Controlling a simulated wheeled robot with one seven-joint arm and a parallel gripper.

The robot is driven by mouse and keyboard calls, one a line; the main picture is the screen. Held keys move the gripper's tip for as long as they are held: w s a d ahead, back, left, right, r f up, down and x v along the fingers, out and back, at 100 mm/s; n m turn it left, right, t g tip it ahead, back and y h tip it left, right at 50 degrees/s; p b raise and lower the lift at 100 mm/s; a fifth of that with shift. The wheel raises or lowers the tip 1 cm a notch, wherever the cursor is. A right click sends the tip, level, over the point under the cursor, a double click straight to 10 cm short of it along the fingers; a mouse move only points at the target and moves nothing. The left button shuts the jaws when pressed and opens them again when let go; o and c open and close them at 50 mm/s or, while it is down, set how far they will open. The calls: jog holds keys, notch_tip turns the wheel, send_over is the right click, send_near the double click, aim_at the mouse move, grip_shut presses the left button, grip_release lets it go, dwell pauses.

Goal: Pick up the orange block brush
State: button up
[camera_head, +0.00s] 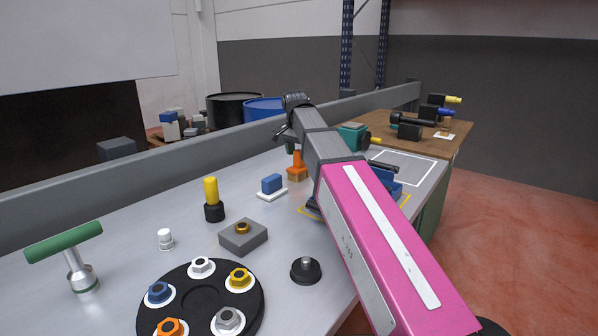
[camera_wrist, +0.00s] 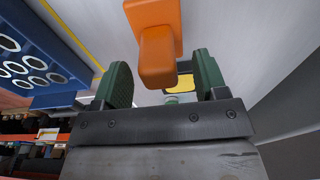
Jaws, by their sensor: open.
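The orange block brush (camera_head: 297,168) stands upright on the grey bench top, with its handle up and a wide block at its foot. In the wrist view its handle (camera_wrist: 157,55) points toward the camera, at the gap between the two green fingers. My gripper (camera_wrist: 161,80) is open, with one finger on each side of the handle's end and visible space at both sides. In the head view my gripper is mostly hidden behind my wrist; a bit of green finger (camera_head: 290,147) shows just behind the brush.
A blue block on a white base (camera_head: 272,187) and a yellow-and-black cylinder (camera_head: 212,200) stand left of the brush. A teal tool (camera_head: 352,136) lies to its right. A blue holed rack (camera_wrist: 30,50) shows in the wrist view. A raised rail (camera_head: 180,160) runs behind.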

aim_at(299, 158)
jog(key=shift+w+d+f, duration=0.1)
jog(key=shift+f, duration=1.4)
grip_shut()
jog(key=shift+r, duration=0.1)
jog(key=shift+r, duration=0.45)
jog(key=r, duration=0.1)
jog(key=s+r, duration=0.1)
jog(key=r, duration=0.1)
jog(key=shift+a+r, duration=0.2)
jog(key=shift+r, duration=0.1)
jog(key=s+a+r, duration=0.5)
jog(key=s+r, duration=0.1)
jog(key=s, duration=0.3)
jog(key=shift+r, duration=0.15)
jog(key=shift+s+a, duration=0.1)
